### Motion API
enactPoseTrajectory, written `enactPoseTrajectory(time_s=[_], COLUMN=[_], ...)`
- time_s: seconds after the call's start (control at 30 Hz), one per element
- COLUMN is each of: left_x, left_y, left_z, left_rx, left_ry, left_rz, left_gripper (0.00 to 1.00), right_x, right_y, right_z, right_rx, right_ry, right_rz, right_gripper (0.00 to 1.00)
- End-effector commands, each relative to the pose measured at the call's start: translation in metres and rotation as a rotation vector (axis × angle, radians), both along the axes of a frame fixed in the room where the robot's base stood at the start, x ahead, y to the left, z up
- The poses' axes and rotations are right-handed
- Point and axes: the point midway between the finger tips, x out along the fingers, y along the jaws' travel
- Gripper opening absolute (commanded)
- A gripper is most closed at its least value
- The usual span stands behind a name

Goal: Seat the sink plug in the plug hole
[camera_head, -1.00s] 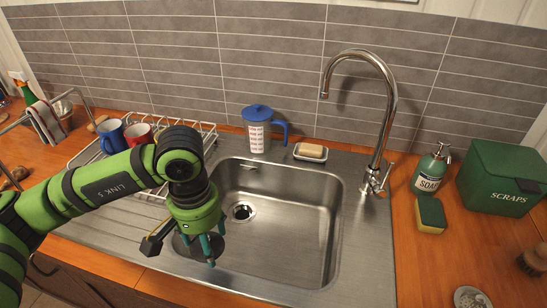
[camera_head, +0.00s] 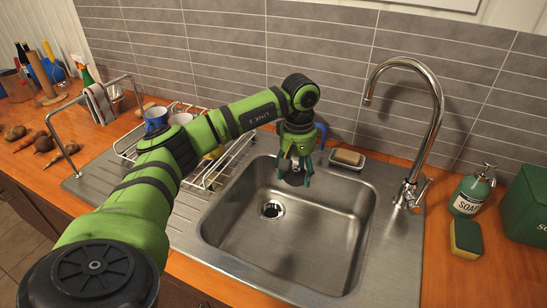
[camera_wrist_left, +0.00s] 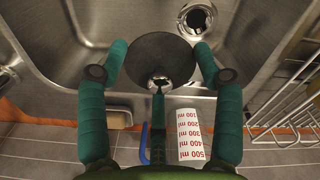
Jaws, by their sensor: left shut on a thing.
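The sink plug is a dark round disc with a shiny metal knob, seen large in the left wrist view (camera_wrist_left: 150,55). It hangs from my left gripper (camera_head: 296,172), which is shut on it, above the back part of the steel basin. In the head view the plug (camera_head: 294,180) is partly hidden by the teal fingers. The plug hole (camera_head: 272,210) is an open round drain with a metal rim in the basin floor, apart from the plug and below it. It also shows in the left wrist view (camera_wrist_left: 197,18), beside the disc's upper right. My right gripper is out of view.
The tall tap (camera_head: 437,120) stands right of the gripper. A soap dish (camera_head: 347,159) and a measuring jug (camera_wrist_left: 190,135) sit behind the basin. The wire dish rack (camera_head: 210,182) is to the left. The basin's middle is clear.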

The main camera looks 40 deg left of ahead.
Motion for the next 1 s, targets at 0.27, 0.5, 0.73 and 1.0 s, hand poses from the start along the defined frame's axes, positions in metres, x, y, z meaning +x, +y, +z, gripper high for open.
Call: enactPoseTrajectory(time_s=[0.27,0.5,0.73,1.0], left_x=[0.005,0.005,0.004,0.004], left_y=[0.078,0.091,0.09,0.09], left_z=[-0.009,-0.014,-0.03,-0.057], left_rx=[-0.003,-0.003,-0.002,-0.002], left_ry=[0.016,0.018,0.019,0.019], left_rz=[0.298,0.345,0.343,0.342], left_gripper=[0.34,0.34,0.34,0.34], right_x=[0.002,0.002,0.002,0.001], right_y=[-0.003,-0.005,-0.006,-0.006], right_z=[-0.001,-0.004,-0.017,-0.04], right_rx=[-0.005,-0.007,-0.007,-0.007], right_ry=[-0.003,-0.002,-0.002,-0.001], right_rz=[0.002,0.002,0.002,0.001], right_gripper=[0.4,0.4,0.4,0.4])
